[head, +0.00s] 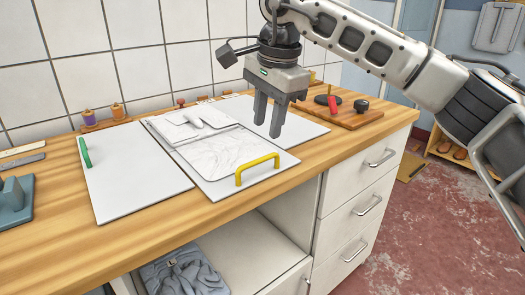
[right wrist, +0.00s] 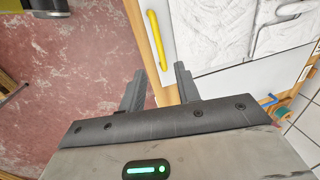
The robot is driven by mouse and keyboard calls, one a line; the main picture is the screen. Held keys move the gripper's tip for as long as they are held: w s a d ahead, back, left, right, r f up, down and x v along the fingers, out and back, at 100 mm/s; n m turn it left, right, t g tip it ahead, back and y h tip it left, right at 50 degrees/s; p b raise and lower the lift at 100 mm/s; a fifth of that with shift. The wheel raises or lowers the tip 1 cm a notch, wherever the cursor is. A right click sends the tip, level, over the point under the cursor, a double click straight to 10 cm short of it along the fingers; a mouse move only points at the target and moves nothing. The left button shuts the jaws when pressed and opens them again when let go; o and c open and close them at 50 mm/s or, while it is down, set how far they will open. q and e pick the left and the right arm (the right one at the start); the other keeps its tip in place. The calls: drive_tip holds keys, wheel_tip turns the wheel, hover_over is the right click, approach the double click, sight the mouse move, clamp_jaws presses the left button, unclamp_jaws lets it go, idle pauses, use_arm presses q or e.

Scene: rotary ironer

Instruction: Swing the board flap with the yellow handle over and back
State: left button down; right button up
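The board flap (head: 232,185) is a pale middle panel lying flat on the wooden counter. Its yellow handle (head: 257,168) is an arch near the front right edge. A white, grey-veined folded garment (head: 215,148) lies on the panel. My right gripper (head: 269,118) points down above the boards, behind the handle in the head view, its fingers apart with nothing between them. In the right wrist view the yellow handle (right wrist: 160,40) shows beyond the open fingertips (right wrist: 160,72), apart from them. My left gripper is not in view.
Spools (head: 88,118) stand at the back. Drawers (head: 360,210) and an open shelf are below.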

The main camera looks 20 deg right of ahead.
sight(263, 161)
drive_tip(key=f, duration=0.2)
drive_tip(key=w+f, duration=0.1)
drive_tip(key=f, duration=0.4)
drive_tip(key=shift+w+a+f, duration=0.1)
drive_tip(key=shift+w+a, duration=0.1)
drive_tip(key=shift+a, duration=0.05)
clamp_jaws()
